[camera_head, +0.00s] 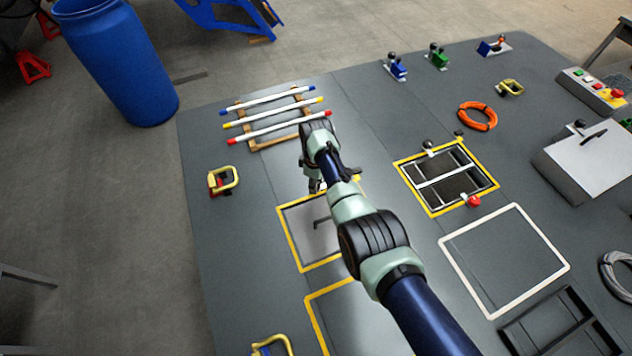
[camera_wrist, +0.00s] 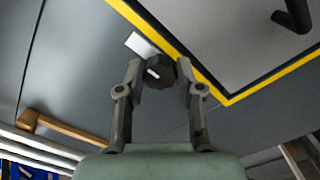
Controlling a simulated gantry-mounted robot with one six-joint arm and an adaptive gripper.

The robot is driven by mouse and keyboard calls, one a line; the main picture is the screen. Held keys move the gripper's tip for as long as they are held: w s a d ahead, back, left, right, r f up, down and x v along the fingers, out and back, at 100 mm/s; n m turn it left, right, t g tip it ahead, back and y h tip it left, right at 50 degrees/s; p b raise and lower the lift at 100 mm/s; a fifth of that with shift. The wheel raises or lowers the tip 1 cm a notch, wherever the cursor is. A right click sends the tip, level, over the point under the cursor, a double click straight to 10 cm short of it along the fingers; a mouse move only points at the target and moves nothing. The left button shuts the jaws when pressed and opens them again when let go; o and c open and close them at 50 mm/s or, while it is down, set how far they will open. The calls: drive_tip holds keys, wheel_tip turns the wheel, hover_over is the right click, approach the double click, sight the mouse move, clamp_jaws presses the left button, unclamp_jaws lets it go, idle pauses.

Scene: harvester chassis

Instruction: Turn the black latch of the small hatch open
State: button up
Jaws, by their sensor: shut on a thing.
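The small hatch is a grey panel with a yellow border (camera_head: 283,232), at the middle of the head view. Its yellow edge also crosses the upper right of the wrist view (camera_wrist: 232,97). The black latch (camera_wrist: 161,73) is a round knob with a short white mark, just outside the yellow border. My gripper (camera_wrist: 159,78) is shut on this knob, one finger on each side. In the head view my gripper (camera_head: 315,186) is at the hatch's far edge, and my arm hides the latch there.
A black handle (camera_wrist: 293,14) rises from the hatch panel. A white plate (camera_wrist: 141,44) lies beside the knob. A wooden rack (camera_head: 240,118) with several coloured-tipped rods stands beyond my gripper. A yellow-handled part (camera_head: 223,181) sits to the left. Bare grey deck lies between.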

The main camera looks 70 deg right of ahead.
idle(0.3)
drive_tip(key=o, duration=1.2)
drive_tip(key=shift+c, duration=0.2)
wheel_tip(320, 180, up, 12)
